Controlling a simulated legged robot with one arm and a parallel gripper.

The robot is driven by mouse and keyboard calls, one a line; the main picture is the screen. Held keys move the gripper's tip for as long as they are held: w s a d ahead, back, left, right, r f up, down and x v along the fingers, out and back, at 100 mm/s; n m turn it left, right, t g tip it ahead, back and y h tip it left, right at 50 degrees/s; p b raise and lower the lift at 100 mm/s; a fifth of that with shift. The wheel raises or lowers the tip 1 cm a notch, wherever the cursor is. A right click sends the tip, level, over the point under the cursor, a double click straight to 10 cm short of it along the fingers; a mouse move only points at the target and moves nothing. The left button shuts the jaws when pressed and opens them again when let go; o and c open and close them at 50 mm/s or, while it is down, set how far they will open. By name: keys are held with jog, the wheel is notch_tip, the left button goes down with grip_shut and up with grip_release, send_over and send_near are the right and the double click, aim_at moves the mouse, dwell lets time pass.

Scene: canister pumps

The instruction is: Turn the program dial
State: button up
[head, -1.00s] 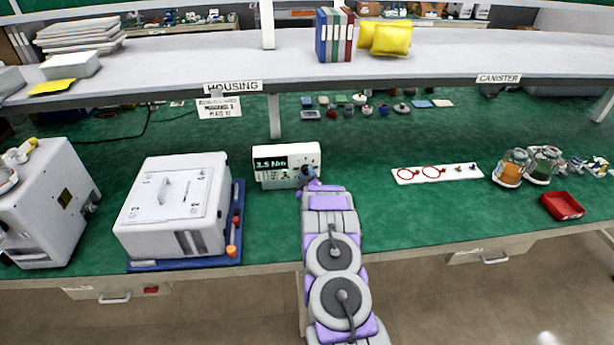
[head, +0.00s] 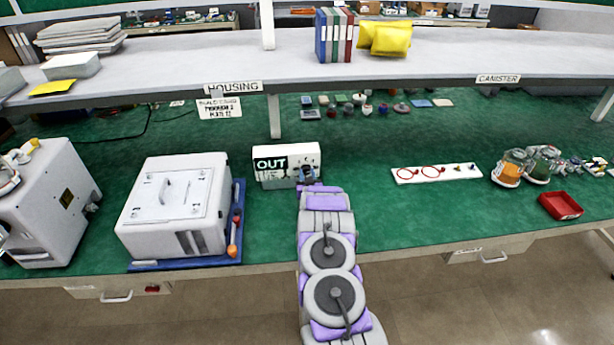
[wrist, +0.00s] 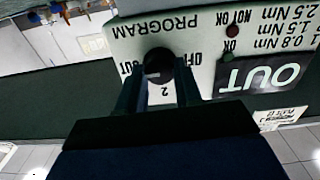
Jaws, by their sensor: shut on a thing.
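The white controller box (head: 287,164) stands on the green bench, and its screen reads "OUT". In the wrist view the panel (wrist: 215,50) appears upside down, with "PROGRAM" printed beside the black program dial (wrist: 158,63). The labels OFF, OUT and 2 show around the dial. A pale pointer mark on the dial is turned toward the OUT side. My gripper (wrist: 160,78) is shut on the dial, with one finger on each side of it. In the head view my gripper (head: 307,177) is at the box's lower right front and hides the dial.
A white housing (head: 178,200) on a blue mat stands to the left of the box. A white tray with red rings (head: 436,173), jars (head: 510,168) and a red bin (head: 561,205) are to the right. A shelf (head: 400,72) runs above.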

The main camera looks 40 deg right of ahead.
jog(key=shift+a+f+m, duration=0.1)
jog(key=shift+f+m, duration=0.1)
jog(key=shift+m, duration=0.1)
jog(key=o, duration=0.9)
jog(key=shift+w+f, duration=0.2)
jog(key=shift+o, duration=0.7)
jog(key=shift+s+d+r, duration=0.1)
jog(key=shift+d+r, duration=0.05)
jog(key=shift+d, duration=0.1)
jog(key=shift+a, duration=0.1)
jog(key=shift+s+a, duration=0.2)
jog(key=shift+s, duration=0.15)
jog(key=p+v, duration=0.2)
jog(key=v, duration=1.4)
jog(key=shift+s+p, duration=0.3)
jog(key=shift+p, duration=0.1)
